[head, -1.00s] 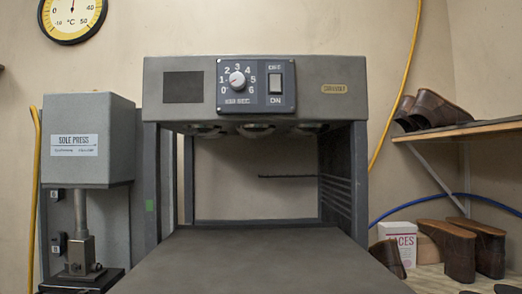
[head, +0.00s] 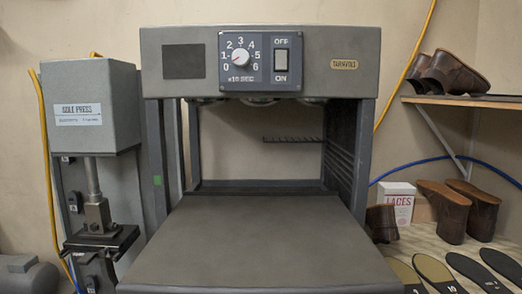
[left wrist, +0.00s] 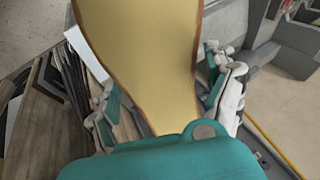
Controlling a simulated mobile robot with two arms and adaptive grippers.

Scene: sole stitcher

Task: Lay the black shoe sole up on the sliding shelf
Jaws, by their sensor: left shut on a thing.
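My left gripper (left wrist: 165,95) is shut on a flat tan piece (left wrist: 145,45) with a narrow brown edge, shaped like a shoe sole. One finger is on each side of it. Its far end is cut off by the picture, and I cannot tell the colour of its other face. The grey sliding shelf (head: 258,235) sticks out from the machine at the middle of the head view, bare on top. Black shoe soles (head: 476,270) lie on the bench at the lower right. Neither gripper shows in the head view.
The machine's hood (head: 345,90) hangs over the shelf's back part, with posts at both sides. A sole press (head: 95,110) stands at the left. Brown shoe forms (head: 443,212) and a laces box (head: 397,203) stand on the right bench (head: 420,240).

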